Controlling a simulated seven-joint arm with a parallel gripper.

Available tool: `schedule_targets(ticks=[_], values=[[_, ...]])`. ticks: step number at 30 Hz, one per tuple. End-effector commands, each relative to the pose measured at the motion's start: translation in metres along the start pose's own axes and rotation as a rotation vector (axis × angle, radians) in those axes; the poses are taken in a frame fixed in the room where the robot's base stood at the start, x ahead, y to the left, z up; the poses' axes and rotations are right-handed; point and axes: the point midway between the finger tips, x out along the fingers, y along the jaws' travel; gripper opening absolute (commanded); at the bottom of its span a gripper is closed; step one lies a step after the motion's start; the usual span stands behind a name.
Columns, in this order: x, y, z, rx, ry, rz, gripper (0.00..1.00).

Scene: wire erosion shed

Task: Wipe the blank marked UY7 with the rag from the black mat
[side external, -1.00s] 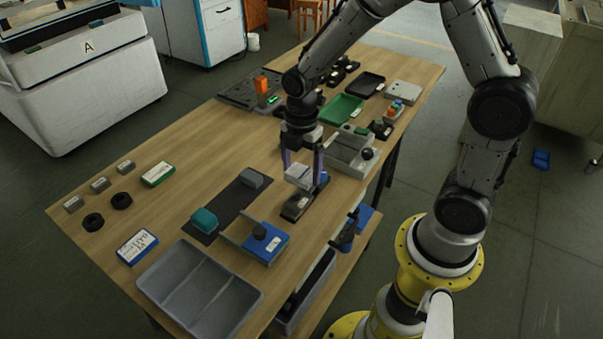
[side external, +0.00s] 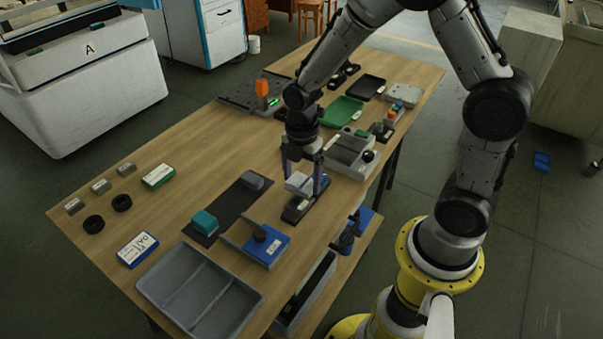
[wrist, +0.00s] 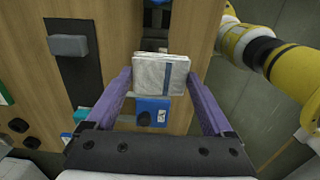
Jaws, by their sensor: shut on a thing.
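My gripper (side external: 302,184) is shut on a folded whitish rag with a blue-grey stripe (side external: 297,182). The rag also shows between the purple fingers in the wrist view (wrist: 150,73). It is low over a dark holder with a pale label (side external: 292,214); I cannot tell whether they touch. The black mat (side external: 232,205) lies to the left, with a grey block (side external: 252,180) and a teal block (side external: 204,221) on it. Small grey blocks (side external: 101,186) stand at the table's left. Their markings are too small to read, so I cannot tell which is UY7.
A blue fixture with a black knob (side external: 272,250) and a grey divided tray (side external: 170,290) are at the front. A grey fixture (side external: 345,160) and a green tray (side external: 343,111) stand behind the gripper. Bare wood lies left of the mat.

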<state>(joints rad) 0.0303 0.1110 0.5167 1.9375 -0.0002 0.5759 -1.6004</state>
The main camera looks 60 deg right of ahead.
Motion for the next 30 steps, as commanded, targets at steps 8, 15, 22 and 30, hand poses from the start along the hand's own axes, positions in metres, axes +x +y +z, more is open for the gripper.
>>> schedule_targets(ticks=[8, 15, 22, 30], values=[[0.026, -0.001, 0.0, 0.0, 0.0, -0.003, 0.34], [0.048, 0.0, 0.0, 0.0, 0.0, -0.002, 0.34], [0.058, 0.017, 0.0, 0.0, 0.0, -0.001, 0.26], [0.057, 0.042, 0.0, 0.0, 0.0, 0.001, 0.26]])
